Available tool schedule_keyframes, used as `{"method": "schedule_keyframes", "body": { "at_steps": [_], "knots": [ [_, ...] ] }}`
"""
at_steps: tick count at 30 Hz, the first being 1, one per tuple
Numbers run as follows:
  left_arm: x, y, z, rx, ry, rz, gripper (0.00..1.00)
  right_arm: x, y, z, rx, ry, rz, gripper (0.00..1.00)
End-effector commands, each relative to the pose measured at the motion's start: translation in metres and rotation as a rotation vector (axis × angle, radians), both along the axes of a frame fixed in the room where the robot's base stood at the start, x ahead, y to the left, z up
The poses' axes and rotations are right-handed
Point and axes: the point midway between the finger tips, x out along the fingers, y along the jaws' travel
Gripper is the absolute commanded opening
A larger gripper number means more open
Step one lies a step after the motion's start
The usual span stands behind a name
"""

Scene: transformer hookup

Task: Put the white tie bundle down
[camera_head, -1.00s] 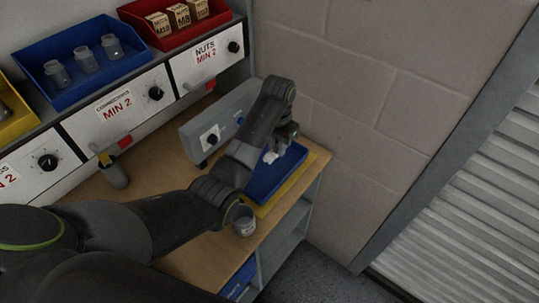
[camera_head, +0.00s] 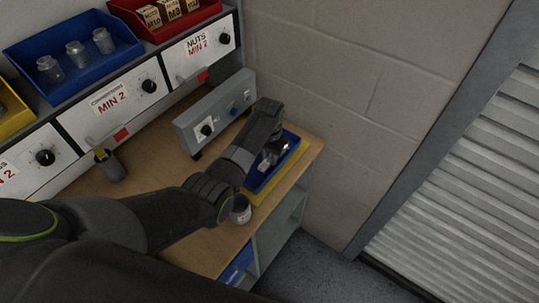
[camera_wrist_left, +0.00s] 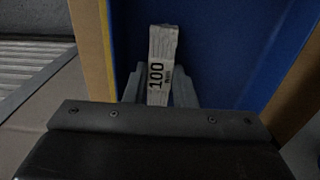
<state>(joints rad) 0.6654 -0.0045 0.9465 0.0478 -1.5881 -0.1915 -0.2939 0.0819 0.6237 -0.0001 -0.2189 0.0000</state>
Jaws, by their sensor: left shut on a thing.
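The white tie bundle (camera_wrist_left: 162,62), printed "100", is between the fingers of my left gripper (camera_wrist_left: 159,88), which is shut on it. In the left wrist view the bundle is over the floor of the blue tray (camera_wrist_left: 225,50); I cannot tell whether it touches the floor. In the head view my left gripper (camera_head: 266,163) is over the blue tray (camera_head: 291,152), and the bundle shows as a small pale patch, mostly hidden. The tray sits on a yellow mat (camera_head: 259,198) at the bench's right end. My right gripper is not in view.
A grey cup (camera_head: 241,210) stands near the bench's front edge, beside my left arm. A grey box with knobs (camera_head: 213,115) stands behind the tray. A blue bin of jars (camera_head: 75,50) and a red bin (camera_head: 170,15) are above the drawers. A wall is at the right.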

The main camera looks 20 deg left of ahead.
Motion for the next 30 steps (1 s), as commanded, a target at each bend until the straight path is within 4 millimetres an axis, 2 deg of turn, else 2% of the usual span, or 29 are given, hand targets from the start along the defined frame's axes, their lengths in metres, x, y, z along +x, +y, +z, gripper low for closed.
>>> {"method": "schedule_keyframes", "body": {
  "at_steps": [3, 4, 6, 17, 23, 30],
  "knots": [
    [0.0, 0.0, -0.003, 0.0, 0.0, 0.0, 0.02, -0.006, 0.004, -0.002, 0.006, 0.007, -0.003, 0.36],
    [0.0, 0.0, -0.002, 0.0, 0.0, 0.0, 0.28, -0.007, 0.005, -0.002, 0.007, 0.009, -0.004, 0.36],
    [0.0, 0.0, -0.002, 0.0, 0.0, 0.0, 0.33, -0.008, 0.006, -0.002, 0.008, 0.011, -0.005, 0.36],
    [0.0, 0.0, 0.005, 0.0, -0.001, 0.0, 0.33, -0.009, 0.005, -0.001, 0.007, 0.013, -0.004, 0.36],
    [0.001, 0.0, 0.034, 0.0, -0.004, 0.001, 0.33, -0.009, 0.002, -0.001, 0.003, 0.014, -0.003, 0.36],
    [0.002, 0.0, 0.084, 0.0, -0.005, 0.001, 0.33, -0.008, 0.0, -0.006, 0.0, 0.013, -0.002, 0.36]
  ]
}}
